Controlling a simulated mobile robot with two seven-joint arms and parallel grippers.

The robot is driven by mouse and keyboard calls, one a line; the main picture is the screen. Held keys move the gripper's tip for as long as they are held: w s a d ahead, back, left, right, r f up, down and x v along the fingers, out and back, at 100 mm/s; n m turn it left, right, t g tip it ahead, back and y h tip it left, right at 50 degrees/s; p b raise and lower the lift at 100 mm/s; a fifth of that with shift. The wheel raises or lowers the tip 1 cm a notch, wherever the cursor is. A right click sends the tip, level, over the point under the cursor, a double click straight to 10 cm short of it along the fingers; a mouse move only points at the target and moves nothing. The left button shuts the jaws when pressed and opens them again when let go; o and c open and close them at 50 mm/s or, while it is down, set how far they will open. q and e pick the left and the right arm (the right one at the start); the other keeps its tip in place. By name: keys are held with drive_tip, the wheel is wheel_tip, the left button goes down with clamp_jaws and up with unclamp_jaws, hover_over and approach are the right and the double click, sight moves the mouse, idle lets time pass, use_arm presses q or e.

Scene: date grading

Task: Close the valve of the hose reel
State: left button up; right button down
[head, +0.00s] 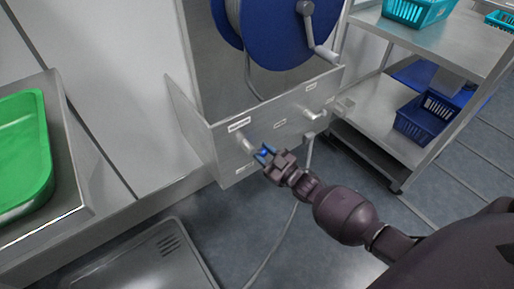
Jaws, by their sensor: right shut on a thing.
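The hose reel (270,30) is a blue drum with a grey crank, mounted above a metal panel (215,150). On the panel, a metal valve fitting (245,141) sticks out under a white label at the left. My right gripper (265,154) is at the outer end of this fitting, shut on a small blue part there, which looks like the valve's handle. The fingers hide most of the blue part, so its angle is unclear. A second metal fitting (314,113) sticks out further right on the panel. My left gripper is out of view.
A metal shelf rack (385,125) with blue baskets (428,118) stands at the right. A green tray (22,150) lies on a steel counter at the left. A grey basin (140,268) is at the bottom. A thin hose (275,245) runs over the open floor.

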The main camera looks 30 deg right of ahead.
sight(244, 153)
drive_tip(key=a+m+h, duration=0.1)
drive_tip(key=m, duration=0.3)
drive_tip(key=a+m+t+h, duration=0.1)
drive_tip(key=a+m+h, duration=0.1)
drive_tip(key=m, duration=0.2)
drive_tip(key=a+m+t+h, duration=0.1)
drive_tip(key=m, duration=0.4)
drive_tip(key=shift+w+a+f, duration=0.15)
drive_tip(key=shift+w+f, duration=0.1)
drive_tip(key=shift+f, duration=0.05)
drive_tip(key=shift+m+h, duration=0.3)
drive_tip(key=shift+h, duration=0.1)
drive_tip(key=c, duration=0.8)
unclamp_jaws()
drive_tip(key=shift+s+f, duration=0.1)
drive_tip(key=shift+s, duration=0.05)
drive_tip(key=shift+s+a+f, duration=0.1)
drive_tip(key=shift+a+f, duration=0.05)
drive_tip(key=shift+f, duration=0.15)
drive_tip(key=shift+s+f, duration=0.1)
drive_tip(key=shift+s, duration=0.1)
drive_tip(key=shift+v, duration=3.45)
